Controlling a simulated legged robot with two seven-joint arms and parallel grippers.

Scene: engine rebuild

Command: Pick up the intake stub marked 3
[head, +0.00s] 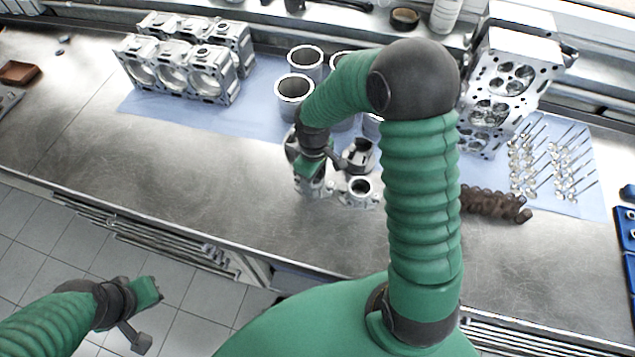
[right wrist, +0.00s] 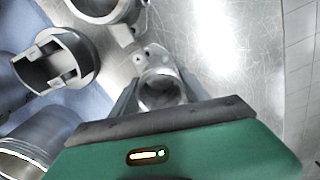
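My right gripper (head: 312,192) points down over the bench among the small grey metal stubs. In the right wrist view, its dark fingers lie on both sides of a round stub mouth (right wrist: 163,90). This stub's flange (right wrist: 150,55) extends beyond the fingers. I cannot tell whether the fingers touch the stub. A second stub (head: 360,188) stands just right of the gripper in the head view; a similar stub (right wrist: 125,30) shows at the top of the wrist view. No number is legible on any stub. My left gripper (head: 140,318) hangs over the floor, away from the bench.
Pistons (head: 359,154) and cylinder liners (head: 294,92) stand behind the stubs. An engine block (head: 178,68) is at the back left. A cylinder head (head: 510,80), valves (head: 548,160) and a dark camshaft (head: 490,203) are to the right. The bench's front left is clear.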

